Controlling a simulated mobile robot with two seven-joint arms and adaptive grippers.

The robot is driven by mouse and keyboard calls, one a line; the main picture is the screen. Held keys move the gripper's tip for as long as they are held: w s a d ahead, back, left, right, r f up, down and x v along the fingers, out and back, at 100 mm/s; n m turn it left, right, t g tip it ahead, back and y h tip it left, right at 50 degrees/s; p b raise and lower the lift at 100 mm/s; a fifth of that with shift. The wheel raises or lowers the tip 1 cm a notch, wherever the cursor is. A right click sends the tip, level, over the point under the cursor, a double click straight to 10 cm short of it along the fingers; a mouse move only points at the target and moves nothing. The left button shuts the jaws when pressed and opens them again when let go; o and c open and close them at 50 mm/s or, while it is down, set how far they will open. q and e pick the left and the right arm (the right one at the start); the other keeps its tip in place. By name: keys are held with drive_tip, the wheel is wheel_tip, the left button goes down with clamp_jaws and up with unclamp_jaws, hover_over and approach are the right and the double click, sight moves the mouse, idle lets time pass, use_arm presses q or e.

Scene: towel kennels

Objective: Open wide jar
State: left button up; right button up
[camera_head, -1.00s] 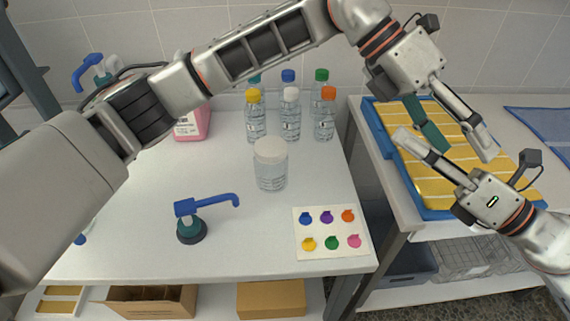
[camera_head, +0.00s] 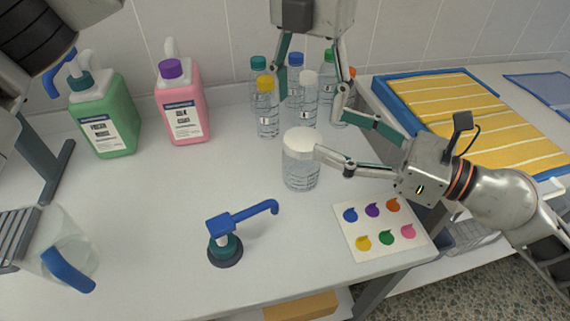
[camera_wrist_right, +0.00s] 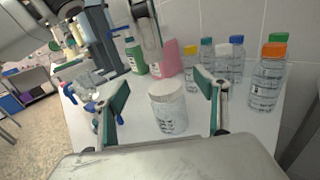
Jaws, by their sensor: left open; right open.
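The wide jar (camera_head: 300,173) is clear with a white lid (camera_head: 302,142) and stands upright on the white table. The lid is on it. My right gripper (camera_head: 328,132) is open beside the jar, its fingers reaching in from the right. In the right wrist view the jar (camera_wrist_right: 169,116) stands ahead, between the two spread fingers (camera_wrist_right: 160,88). Whether a finger touches it I cannot tell. My left gripper (camera_head: 309,92) is open and empty. It points down above and behind the jar, in front of the bottles.
Several capped bottles (camera_head: 267,118) stand close behind the jar. A pink jug (camera_head: 183,112) and green jug (camera_head: 105,122) stand at the back left. A blue-handled pump (camera_head: 224,245) and a colour-dot card (camera_head: 382,231) are in front. A clear pitcher (camera_head: 68,246) is at left.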

sight(300, 153)
use_arm(q)
drive_tip(key=shift+a, duration=0.25)
use_arm(e)
wheel_tip(300, 153, down, 8)
drive_tip(key=x, duration=0.7)
drive_tip(key=shift+w+a, duration=0.1)
drive_tip(key=shift+a, duration=0.25)
